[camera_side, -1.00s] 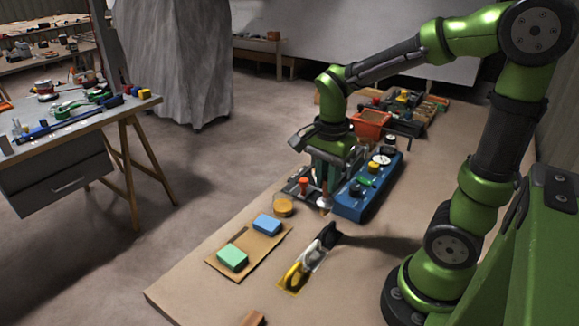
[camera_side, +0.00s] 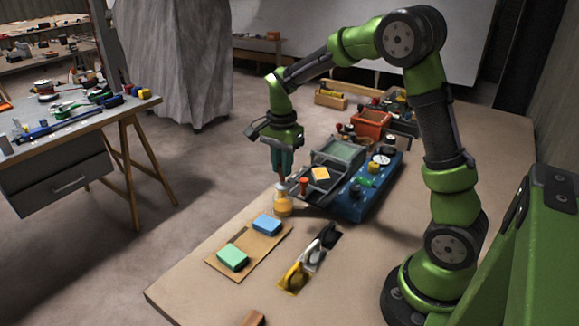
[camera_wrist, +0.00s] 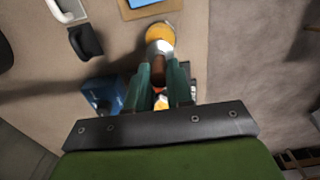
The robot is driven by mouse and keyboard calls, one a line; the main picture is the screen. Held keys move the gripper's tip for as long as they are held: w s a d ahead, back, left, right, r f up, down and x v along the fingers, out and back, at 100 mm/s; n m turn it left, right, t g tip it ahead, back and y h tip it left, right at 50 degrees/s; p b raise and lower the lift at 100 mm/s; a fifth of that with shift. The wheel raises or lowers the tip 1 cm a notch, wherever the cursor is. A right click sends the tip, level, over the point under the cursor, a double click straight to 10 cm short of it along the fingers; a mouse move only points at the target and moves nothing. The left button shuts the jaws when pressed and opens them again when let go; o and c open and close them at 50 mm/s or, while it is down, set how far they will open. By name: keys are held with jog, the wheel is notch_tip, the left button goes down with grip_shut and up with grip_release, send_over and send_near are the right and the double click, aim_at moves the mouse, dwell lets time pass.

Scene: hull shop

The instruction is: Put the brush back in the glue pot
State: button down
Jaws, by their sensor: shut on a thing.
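The glue pot (camera_side: 283,208) is a small amber jar on the bench, left of the blue tool caddy; it also shows at the top of the wrist view (camera_wrist: 159,33). My gripper (camera_side: 282,173) points down above the pot, shut on the brush (camera_side: 281,184). In the wrist view the brush's brown handle (camera_wrist: 159,72) sits between my green fingers (camera_wrist: 159,88). The brush hangs roughly upright with its lower end at the pot's mouth. I cannot tell whether the bristles are inside the rim or just above it.
The blue caddy (camera_side: 352,207) with a grey tray (camera_side: 319,181) stands close right of the pot. A blue sponge (camera_side: 266,224) and green sponge (camera_side: 232,257) lie on cardboard in front. Yellow- and black-handled tools (camera_side: 309,258) lie nearby. The bench's left edge is close.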

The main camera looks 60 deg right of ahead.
aim_at(282, 180)
jog(key=shift+f, duration=1.7)
jog(key=shift+f, duration=0.2)
jog(key=c, duration=1)
grip_release()
jog(key=shift+r, duration=0.1)
